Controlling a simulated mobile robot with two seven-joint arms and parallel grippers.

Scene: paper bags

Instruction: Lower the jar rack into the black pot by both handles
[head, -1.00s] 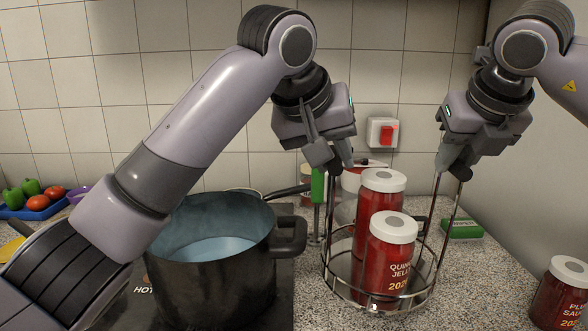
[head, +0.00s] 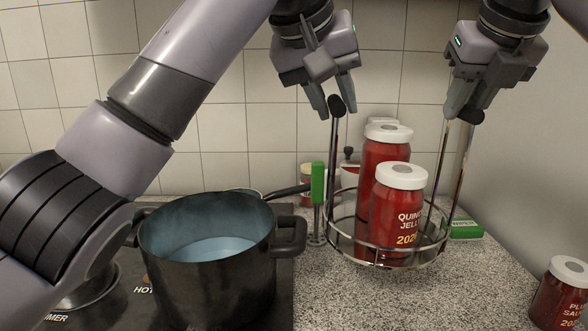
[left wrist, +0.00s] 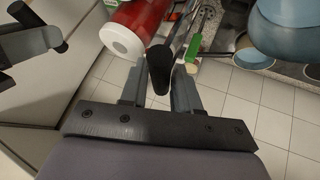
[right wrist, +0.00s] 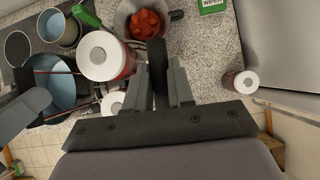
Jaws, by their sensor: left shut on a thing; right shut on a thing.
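The wire jar rack (head: 385,262) hangs above the counter, right of the black pot (head: 210,282). It carries a quince jelly jar (head: 398,215) and another red jar (head: 385,150) behind it, both with white lids. My left gripper (head: 333,100) is shut on the rack's left black handle grip (left wrist: 160,72). My right gripper (head: 465,110) is shut on the right handle grip (right wrist: 157,62). The pot is open, with a pale blue surface inside, and its right side handle faces the rack. The rack looks roughly level.
A green-handled utensil (head: 318,185) stands between pot and rack, near a dark pan handle (head: 290,190). A plum sauce jar (head: 560,295) stands at the lower right. A green box (head: 465,228) lies behind the rack. Speckled counter (head: 430,305) is free in front.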

